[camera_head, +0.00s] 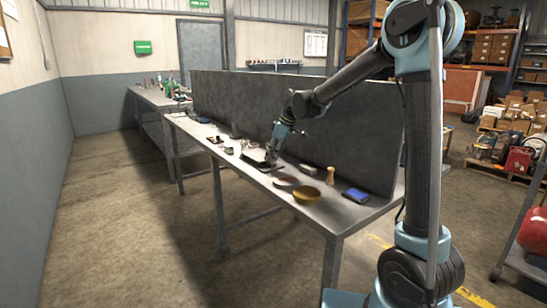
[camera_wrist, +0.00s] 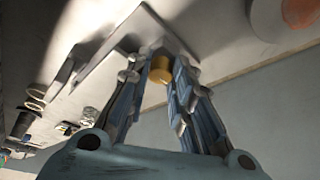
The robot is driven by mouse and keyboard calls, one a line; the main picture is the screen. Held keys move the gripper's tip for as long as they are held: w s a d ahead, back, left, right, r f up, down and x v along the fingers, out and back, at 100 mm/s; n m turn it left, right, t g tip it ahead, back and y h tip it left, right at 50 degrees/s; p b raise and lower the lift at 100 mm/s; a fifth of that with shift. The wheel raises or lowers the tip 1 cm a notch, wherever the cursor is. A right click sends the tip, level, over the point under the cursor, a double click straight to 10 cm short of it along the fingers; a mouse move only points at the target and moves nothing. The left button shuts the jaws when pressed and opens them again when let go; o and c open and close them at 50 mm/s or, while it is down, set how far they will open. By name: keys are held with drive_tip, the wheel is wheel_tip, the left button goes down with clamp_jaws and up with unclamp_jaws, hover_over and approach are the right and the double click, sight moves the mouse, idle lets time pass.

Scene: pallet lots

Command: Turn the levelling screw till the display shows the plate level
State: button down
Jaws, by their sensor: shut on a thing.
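My gripper (camera_wrist: 159,60) is shut on a brass-coloured round knob, which looks like the levelling screw (camera_wrist: 159,72), between its two fingers. The fingers hide part of the knob. A flat grey plate (camera_wrist: 122,45) lies right behind the fingertips in the wrist view. In the head view my gripper (camera_head: 271,157) points down at a dark plate (camera_head: 253,161) on the bench, and the knob is too small to make out. I cannot make out a display or a reading in either view.
The long grey bench (camera_head: 325,209) has a tall panel (camera_head: 300,115) along its back. A yellow bowl (camera_head: 307,194), a blue box (camera_head: 355,195) and a wooden peg-like piece (camera_head: 330,176) stand to the right of my gripper. Several small items lie to the left. The floor in front is clear.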

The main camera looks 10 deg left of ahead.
drive_tip(key=c, duration=1.4)
unclamp_jaws()
drive_tip(key=shift+r, duration=0.15)
drive_tip(key=v, duration=1.1)
drive_tip(key=shift+w+d+r, duration=0.15)
drive_tip(key=shift+d+r, duration=0.1)
drive_tip(key=shift+r, duration=0.05)
